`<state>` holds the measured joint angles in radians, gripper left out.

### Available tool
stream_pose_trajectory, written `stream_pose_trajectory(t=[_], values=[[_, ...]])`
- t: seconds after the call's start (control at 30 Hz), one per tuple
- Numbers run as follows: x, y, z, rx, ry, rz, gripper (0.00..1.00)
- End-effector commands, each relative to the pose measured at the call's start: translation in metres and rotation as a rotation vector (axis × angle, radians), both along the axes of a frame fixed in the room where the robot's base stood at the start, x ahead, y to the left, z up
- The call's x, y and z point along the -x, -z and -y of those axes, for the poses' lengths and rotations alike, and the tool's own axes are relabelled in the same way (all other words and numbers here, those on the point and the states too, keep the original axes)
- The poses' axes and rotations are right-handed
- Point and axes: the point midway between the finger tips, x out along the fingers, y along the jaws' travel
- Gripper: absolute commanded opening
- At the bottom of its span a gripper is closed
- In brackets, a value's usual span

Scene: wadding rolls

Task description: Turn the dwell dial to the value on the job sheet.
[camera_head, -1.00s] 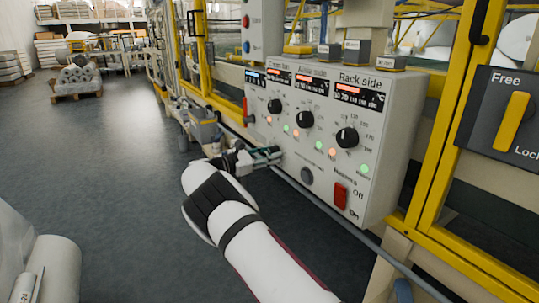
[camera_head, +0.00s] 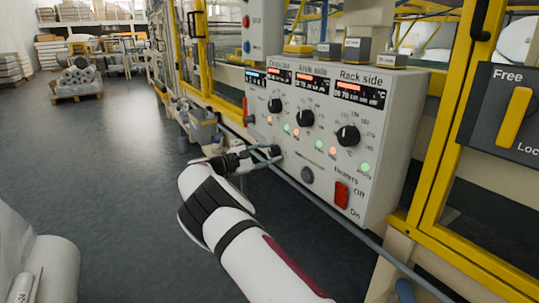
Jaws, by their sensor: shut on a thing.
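The grey control box (camera_head: 395,150) stands at the centre right. It has three black dials with digital displays above: the left dial (camera_head: 275,105), the middle dial (camera_head: 305,118) labelled Aisle side, and the right dial (camera_head: 347,135) labelled Rack side. My gripper (camera_head: 271,156) is at the lower left of the box face, shut on a small dark knob (camera_head: 276,150), which its fingers partly cover. I cannot read a dwell label or the knob's setting. No job sheet can be made out.
A red Heaters switch (camera_head: 341,194) and a round grey button (camera_head: 307,175) sit low on the box. A grey rail (camera_head: 325,205) runs below. Yellow frame posts (camera_head: 443,120) stand at right. Open floor (camera_head: 110,160) lies to the left.

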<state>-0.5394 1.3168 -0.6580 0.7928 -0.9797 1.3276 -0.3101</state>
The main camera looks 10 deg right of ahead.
Motion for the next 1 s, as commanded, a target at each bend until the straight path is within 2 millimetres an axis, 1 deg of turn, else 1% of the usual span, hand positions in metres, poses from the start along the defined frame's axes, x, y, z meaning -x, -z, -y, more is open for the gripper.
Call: stream_pose_trajectory(t=[0.37,0.4,0.47,0.8,0.87,0.97,1.0], values=[[0.0,0.001,-0.001,-0.003,-0.002,0.002,0.07],[0.0,0.001,-0.001,-0.003,-0.002,0.002,0.42],[0.0,0.001,-0.001,-0.002,-0.002,0.001,0.55],[0.0,0.0,-0.002,-0.002,-0.002,0.002,0.55],[0.001,0.0,-0.006,-0.001,-0.002,0.002,0.55],[0.005,0.0,-0.017,-0.003,-0.004,0.002,0.55],[0.007,0.0,-0.024,-0.002,-0.004,0.003,0.55]])
